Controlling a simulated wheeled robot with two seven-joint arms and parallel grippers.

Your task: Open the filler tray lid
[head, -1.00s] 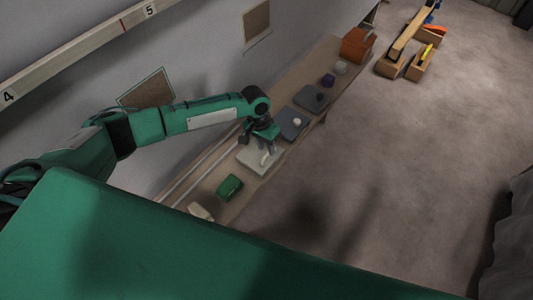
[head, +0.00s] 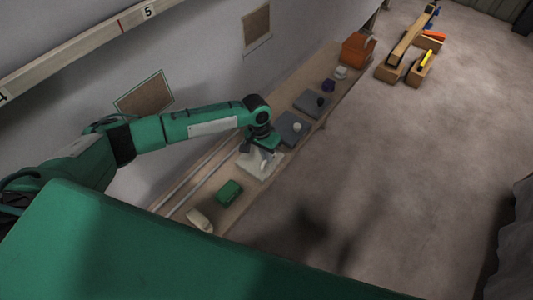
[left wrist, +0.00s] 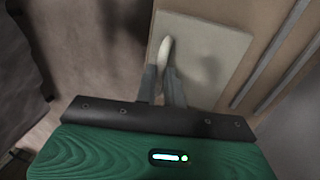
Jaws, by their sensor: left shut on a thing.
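A pale, flat tray lid (head: 258,168) lies on the long bench, with my left gripper (head: 266,157) over it in the head view. In the left wrist view the pale lid (left wrist: 203,58) fills the upper middle, and a whitish upright handle (left wrist: 165,50) stands on it near its left side. My left gripper (left wrist: 163,74) has its fingers close together at the base of this handle, shut on it. The lid looks flat on its tray; any gap under it is hidden. My right gripper is in neither view.
On the bench (head: 222,210), a green block (head: 229,192) and a cream object (head: 199,220) lie nearer me. Grey slabs with knobs (head: 290,128) (head: 312,104), a purple item (head: 328,86) and an orange box (head: 357,48) lie farther along. The wall is left; open floor (head: 400,170) is right.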

